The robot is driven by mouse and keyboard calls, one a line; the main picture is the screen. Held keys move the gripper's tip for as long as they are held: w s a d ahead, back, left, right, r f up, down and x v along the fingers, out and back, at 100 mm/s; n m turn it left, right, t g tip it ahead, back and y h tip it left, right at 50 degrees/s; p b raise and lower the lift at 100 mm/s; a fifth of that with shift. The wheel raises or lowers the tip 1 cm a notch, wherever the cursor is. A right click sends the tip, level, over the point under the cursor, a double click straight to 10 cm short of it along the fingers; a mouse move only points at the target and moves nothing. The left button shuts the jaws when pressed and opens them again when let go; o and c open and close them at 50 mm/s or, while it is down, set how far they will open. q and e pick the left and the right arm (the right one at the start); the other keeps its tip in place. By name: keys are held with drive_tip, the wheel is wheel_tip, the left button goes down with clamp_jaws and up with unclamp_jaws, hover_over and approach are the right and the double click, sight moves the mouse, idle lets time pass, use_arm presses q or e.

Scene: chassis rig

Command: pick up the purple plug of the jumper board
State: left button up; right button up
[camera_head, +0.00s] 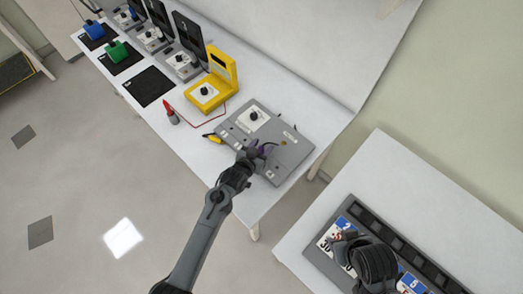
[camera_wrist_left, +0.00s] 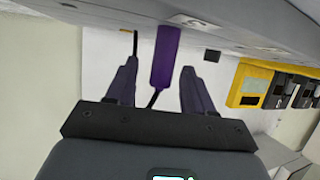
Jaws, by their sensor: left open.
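The grey jumper board (camera_head: 240,130) lies on the long white table. The purple plug (camera_head: 266,151) is at the board's near right part, partly hidden by my left gripper (camera_head: 256,153). In the left wrist view the purple plug (camera_wrist_left: 166,55) extends from the grey board face, with a dark cable at its free end. My left gripper (camera_wrist_left: 159,68) is open there, one finger on each side of the plug, with visible gaps on both sides. My right gripper (camera_head: 345,243) is mostly hidden by its own wrist above the other table.
A yellow device (camera_head: 214,90) with a dial stands beyond the board, with a red probe (camera_head: 171,114) and a yellow-handled tool (camera_head: 212,137) nearby. A second white table (camera_head: 400,180) carries a numbered panel (camera_head: 327,238) under my right arm.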

sight(262, 147)
use_arm(q)
clamp_jaws()
idle(0.3)
drive_tip(key=shift+r, duration=0.8)
wheel_tip(262, 147, up, 2)
drive_tip(key=shift+r, duration=0.25)
drive_tip(key=s+d+r, duration=0.7)
drive_tip(key=d, duration=0.2)
